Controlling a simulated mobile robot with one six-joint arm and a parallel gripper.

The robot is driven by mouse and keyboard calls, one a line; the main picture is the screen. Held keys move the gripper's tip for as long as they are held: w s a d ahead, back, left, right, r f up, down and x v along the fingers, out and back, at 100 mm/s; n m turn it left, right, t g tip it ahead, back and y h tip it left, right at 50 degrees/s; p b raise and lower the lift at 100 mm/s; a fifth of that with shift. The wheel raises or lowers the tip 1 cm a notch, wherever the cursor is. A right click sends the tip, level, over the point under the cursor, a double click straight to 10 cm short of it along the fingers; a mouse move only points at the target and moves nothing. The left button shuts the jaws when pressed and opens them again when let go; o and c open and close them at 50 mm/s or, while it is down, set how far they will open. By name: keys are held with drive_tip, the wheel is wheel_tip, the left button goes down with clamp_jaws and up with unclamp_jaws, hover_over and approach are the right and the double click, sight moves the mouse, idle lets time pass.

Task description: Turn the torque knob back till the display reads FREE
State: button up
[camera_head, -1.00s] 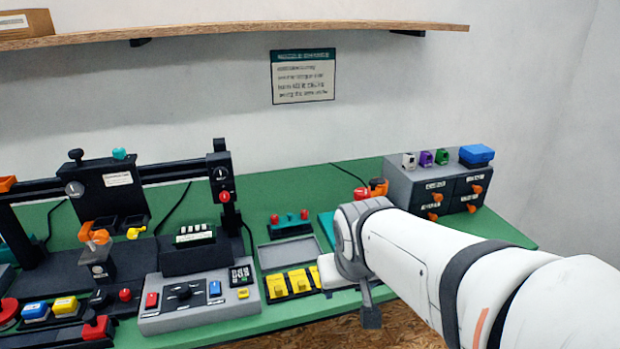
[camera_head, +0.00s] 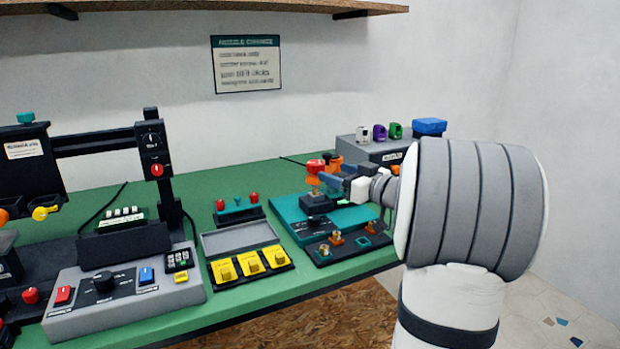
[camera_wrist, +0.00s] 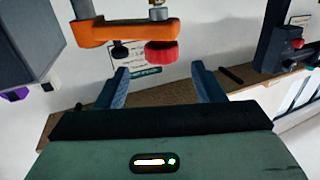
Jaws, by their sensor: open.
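A red knob (camera_head: 315,166) sits with orange parts above the teal station on the bench. It also shows in the wrist view (camera_wrist: 162,53), next to an orange arm (camera_wrist: 125,32). I cannot tell surely that it is the torque knob. My gripper (camera_head: 326,177) has blue fingers close to the knob and orange parts in the head view. In the wrist view the open fingers (camera_wrist: 160,70) have nothing between them, and the knob lies just past the tips, toward the picture's top. No display text is readable.
A teal plate (camera_head: 290,212) and a black tray with brass pieces (camera_head: 323,250) lie below my gripper. A grey drawer unit (camera_head: 350,147) stands behind. Yellow blocks (camera_head: 252,262) and a grey control box (camera_head: 125,300) are to the left.

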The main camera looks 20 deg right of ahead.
sight(323, 166)
drive_tip(key=b+x, duration=0.1)
drive_tip(key=x, duration=0.6)
drive_tip(key=shift+w+a+f, duration=0.1)
drive_tip(key=shift+w+a, duration=0.15)
drive_tip(key=c, duration=1)
drive_tip(key=shift+o, duration=0.2)
drive_tip(key=shift+r+n+g+y+p, duration=0.2)
drive_tip(key=shift+n+g+y+p, duration=0.1)
drive_tip(key=shift+y+p, duration=0.4)
